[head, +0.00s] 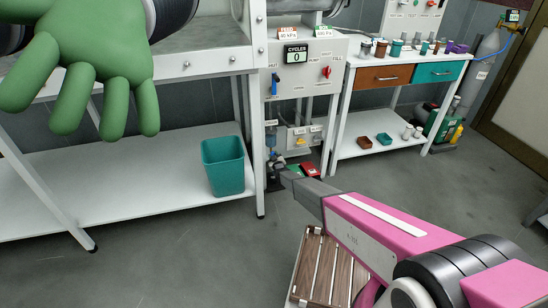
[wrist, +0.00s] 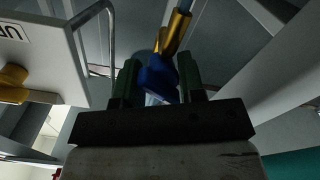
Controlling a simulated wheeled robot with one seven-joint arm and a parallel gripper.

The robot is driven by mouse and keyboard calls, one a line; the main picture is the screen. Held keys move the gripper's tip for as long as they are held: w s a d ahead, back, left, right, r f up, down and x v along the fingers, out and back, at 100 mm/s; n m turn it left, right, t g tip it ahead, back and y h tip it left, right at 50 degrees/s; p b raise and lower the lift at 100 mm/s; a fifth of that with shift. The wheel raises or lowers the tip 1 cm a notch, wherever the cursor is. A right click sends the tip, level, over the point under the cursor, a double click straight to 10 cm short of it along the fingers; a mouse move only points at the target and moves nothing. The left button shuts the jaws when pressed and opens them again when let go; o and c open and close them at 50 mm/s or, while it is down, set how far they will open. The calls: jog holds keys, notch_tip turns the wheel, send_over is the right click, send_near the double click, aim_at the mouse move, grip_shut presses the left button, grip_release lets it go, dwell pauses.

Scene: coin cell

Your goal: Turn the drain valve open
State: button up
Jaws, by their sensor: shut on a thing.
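The drain valve's blue handle (wrist: 157,82) shows in the wrist view, below a brass fitting (wrist: 178,25) on a blue line. My gripper (wrist: 158,68) has its two dark green fingers on either side of the handle and is shut on it. Which way the handle is turned is hard to tell. In the head view my gripper (head: 280,169) reaches low beside the bench leg, under the control panel (head: 300,70). The valve there is small and partly hidden by my gripper.
A teal bin (head: 222,165) stands on the lower shelf (head: 130,185), left of my gripper. A small box with a yellow knob (head: 300,141) hangs below the panel. A slatted wooden stool (head: 325,265) stands below my arm. A large green glove (head: 85,70) hangs at upper left.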

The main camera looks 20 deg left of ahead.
jog(key=m, duration=0.6)
jog(key=shift+s+a, duration=0.2)
jog(key=shift+a, duration=0.05)
jog(key=m, duration=0.6)
jog(key=shift+r, duration=0.15)
jog(key=shift+o, duration=0.6)
jog(key=shift+m, duration=0.9)
jog(key=shift+o, duration=0.2)
jog(key=shift+r, duration=0.15)
jog(key=o, duration=0.8)
jog(key=shift+d, duration=0.1)
